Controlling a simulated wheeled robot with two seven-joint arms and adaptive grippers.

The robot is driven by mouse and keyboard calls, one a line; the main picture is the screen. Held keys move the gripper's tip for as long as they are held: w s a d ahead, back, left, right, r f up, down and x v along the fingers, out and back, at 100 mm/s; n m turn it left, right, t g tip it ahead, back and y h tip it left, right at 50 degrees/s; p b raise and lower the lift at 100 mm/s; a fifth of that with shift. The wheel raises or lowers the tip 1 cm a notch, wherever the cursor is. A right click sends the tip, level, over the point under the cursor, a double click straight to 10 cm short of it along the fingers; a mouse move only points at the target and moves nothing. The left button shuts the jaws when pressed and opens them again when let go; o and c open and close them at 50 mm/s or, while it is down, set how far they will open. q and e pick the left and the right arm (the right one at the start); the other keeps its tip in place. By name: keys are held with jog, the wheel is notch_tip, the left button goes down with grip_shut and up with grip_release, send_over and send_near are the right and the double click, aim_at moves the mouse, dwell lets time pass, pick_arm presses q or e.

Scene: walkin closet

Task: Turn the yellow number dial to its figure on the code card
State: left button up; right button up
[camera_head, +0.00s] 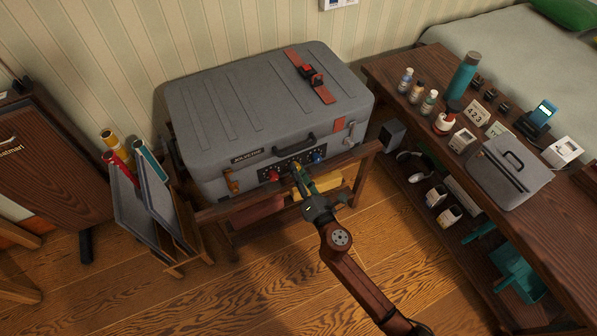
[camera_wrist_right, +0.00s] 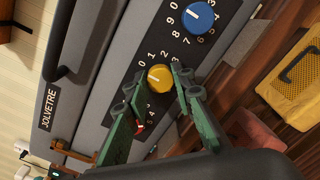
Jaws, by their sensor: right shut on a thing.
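A grey suitcase (camera_head: 255,115) lies on a wooden rack, with a black dial panel on its front. The yellow number dial (camera_wrist_right: 160,78) shows in the right wrist view, with white figures around it and a pale mark on its face. I cannot tell surely which figure the mark meets. My right gripper (camera_head: 298,168) is shut on the yellow dial, its green fingers on either side. The blue dial (camera_wrist_right: 201,16) is beside it; the red dial (camera_head: 272,175) is mostly hidden in the wrist view. The code card (camera_head: 476,113), reading 423, stands on the right-hand bench. My left gripper is out of view.
The wooden bench (camera_head: 403,110) on the right carries bottles, a teal flask (camera_head: 463,75) and a grey case (camera_head: 507,172). Grey panels and coloured tubes (camera_head: 149,158) stand left of the rack. The wooden floor (camera_head: 270,270) in front is mostly clear.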

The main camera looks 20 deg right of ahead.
grip_shut()
jog(key=shift+m, duration=0.3)
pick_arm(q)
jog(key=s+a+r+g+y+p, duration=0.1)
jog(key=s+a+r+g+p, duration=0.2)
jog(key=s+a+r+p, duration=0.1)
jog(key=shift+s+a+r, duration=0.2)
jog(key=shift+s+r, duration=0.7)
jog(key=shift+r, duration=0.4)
pick_arm(e)
jog(key=shift+f+m, duration=0.15)
jog(key=shift+m, duration=6.65)
jog(key=o, duration=0.7)
grip_release()
